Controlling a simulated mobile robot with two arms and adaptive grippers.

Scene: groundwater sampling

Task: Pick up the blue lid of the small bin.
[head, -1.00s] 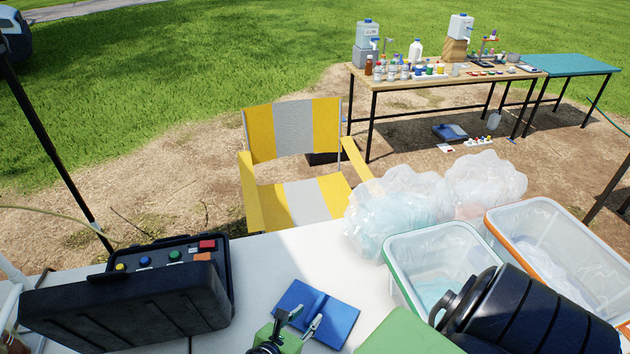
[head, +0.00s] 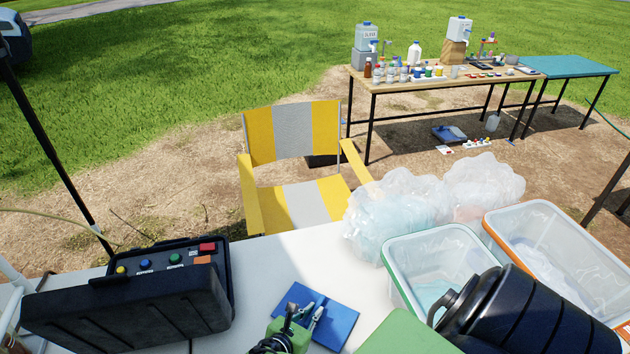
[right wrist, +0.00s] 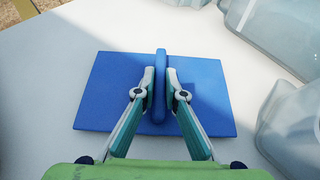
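The blue lid (head: 338,316) is a flat rectangle with a raised ridge across its middle. It lies on the white table near the bottom of the head view and fills the middle of the right wrist view (right wrist: 108,88). My right gripper (head: 304,311) is over the lid. In the right wrist view its fingertips (right wrist: 160,84) are on both sides of the ridge and appear to touch it. The lid looks flat on the table. The small bin (head: 437,250), clear with a green rim, stands open to the right. My left gripper is not in view.
A black case with coloured buttons (head: 130,305) is on the table's left. A yellow-and-white chair (head: 292,135) stands beyond the table.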

